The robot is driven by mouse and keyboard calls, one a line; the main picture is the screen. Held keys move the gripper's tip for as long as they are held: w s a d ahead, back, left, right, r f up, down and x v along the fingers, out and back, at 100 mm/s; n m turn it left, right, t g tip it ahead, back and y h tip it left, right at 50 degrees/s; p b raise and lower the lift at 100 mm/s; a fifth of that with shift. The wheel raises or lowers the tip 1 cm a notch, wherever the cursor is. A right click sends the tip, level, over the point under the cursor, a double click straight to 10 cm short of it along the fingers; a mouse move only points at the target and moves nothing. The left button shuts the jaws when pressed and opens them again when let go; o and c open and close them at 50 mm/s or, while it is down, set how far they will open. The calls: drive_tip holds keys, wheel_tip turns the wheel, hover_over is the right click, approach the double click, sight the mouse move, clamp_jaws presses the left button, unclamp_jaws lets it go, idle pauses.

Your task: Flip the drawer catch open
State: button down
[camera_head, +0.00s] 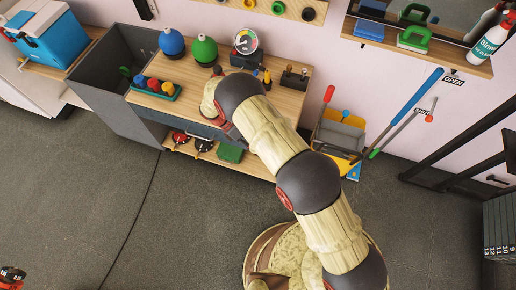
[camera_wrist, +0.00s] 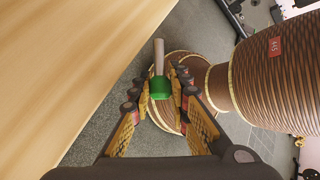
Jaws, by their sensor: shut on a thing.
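In the wrist view my gripper (camera_wrist: 162,80) has its two yellow and dark fingers closed in on a small green piece (camera_wrist: 160,90). A pale grey rod (camera_wrist: 158,56) stands up from it. The green piece and rod look like the drawer catch, but I cannot be sure, nor tell whether it is flipped. In the head view the grey drawer front (camera_head: 194,125) is under the wooden bench top (camera_head: 284,104), and it looks shut.
On the bench stand a blue flask (camera_head: 172,43), a green flask (camera_head: 204,51), a round dial gauge (camera_head: 245,42) and a green tray (camera_head: 146,90) of coloured pieces. A grey open bin (camera_head: 112,60) is at the left. Open floor (camera_head: 180,220) lies in front.

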drive_tip(key=c, duration=1.7)
unclamp_jaws()
drive_tip(key=shift+c, duration=0.2)
drive_tip(key=shift+o, duration=0.4)
drive_tip(key=v, duration=1.2)
